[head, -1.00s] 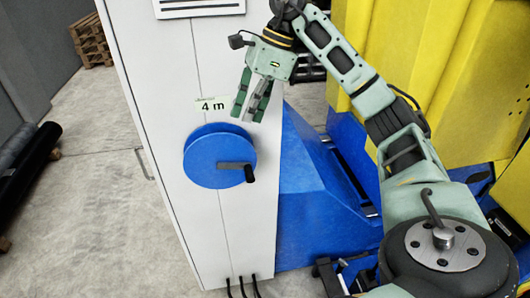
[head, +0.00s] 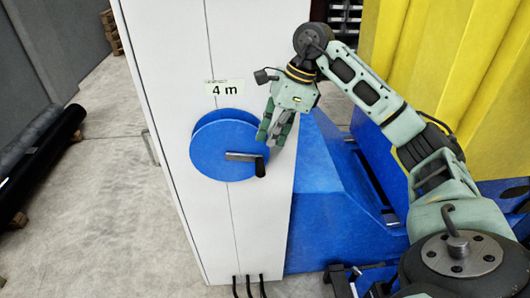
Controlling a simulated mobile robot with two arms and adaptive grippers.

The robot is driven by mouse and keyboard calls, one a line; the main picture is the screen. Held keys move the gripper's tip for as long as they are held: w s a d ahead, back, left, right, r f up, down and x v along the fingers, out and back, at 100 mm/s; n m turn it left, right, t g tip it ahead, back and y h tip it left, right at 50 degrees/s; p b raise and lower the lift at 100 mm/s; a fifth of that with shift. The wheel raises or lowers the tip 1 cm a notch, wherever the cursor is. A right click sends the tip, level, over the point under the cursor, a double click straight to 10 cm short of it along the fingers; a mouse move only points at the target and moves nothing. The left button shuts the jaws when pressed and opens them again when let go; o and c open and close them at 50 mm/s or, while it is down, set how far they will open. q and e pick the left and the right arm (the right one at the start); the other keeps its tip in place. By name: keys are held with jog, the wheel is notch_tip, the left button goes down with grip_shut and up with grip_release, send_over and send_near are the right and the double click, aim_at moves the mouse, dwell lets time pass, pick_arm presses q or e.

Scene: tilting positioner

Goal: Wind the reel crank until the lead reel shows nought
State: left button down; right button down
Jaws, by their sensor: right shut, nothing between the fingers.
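The blue lead reel (head: 211,146) is mounted on the front of a white cabinet. A label (head: 225,87) above it reads "4 m". My left gripper is not in view.
The white cabinet (head: 170,60) fills the middle. A blue sloped base (head: 325,200) and yellow panels (head: 430,60) stand to its right. Black cables (head: 248,287) come out at the cabinet's foot. A black roll (head: 40,160) lies on the left; the floor between is clear.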

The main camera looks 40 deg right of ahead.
aim_at(263, 164)
jog(key=shift+p+x, duration=0.85)
jog(key=shift+x, duration=2.3)
jog(key=shift+d, duration=0.15)
jog(key=shift+f+b, duration=0.35)
jog(key=shift+b, duration=0.4)
jog(key=shift+f+t+y+b, duration=0.65)
jog(key=shift+f+y+b, duration=0.55)
jog(key=shift+b, duration=2.4)
jog(key=shift+f+t+y+b, duration=0.8)
jog(key=shift+f+b, duration=0.6)
jog(key=shift+b, duration=2.2)
jog(key=shift+f, duration=0.1)
